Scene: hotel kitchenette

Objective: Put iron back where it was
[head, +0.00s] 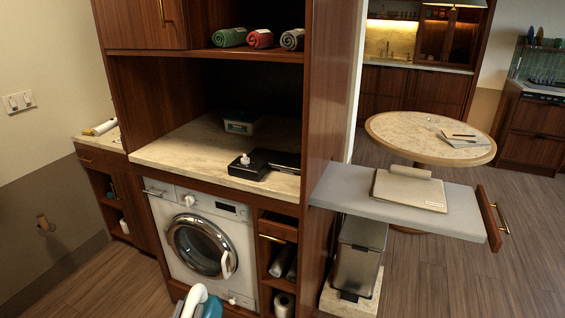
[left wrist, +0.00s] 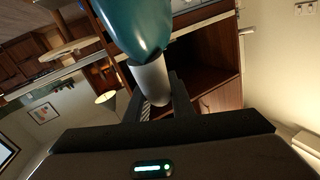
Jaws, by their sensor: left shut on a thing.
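The iron, with a teal body and a pale grey-white part, shows at the bottom edge of the head view (head: 210,306), partly cut off by the frame. In the left wrist view its teal body (left wrist: 137,25) fills the top middle. My left gripper (left wrist: 158,98) is shut on the iron's pale grey part, with a dark finger on either side. The iron is held in the air in front of the washing machine. A black low block with a white knob (head: 248,166) sits on the stone counter (head: 185,150). My right gripper is not in view.
The counter's left part is clear. A washing machine (head: 170,225) stands below.

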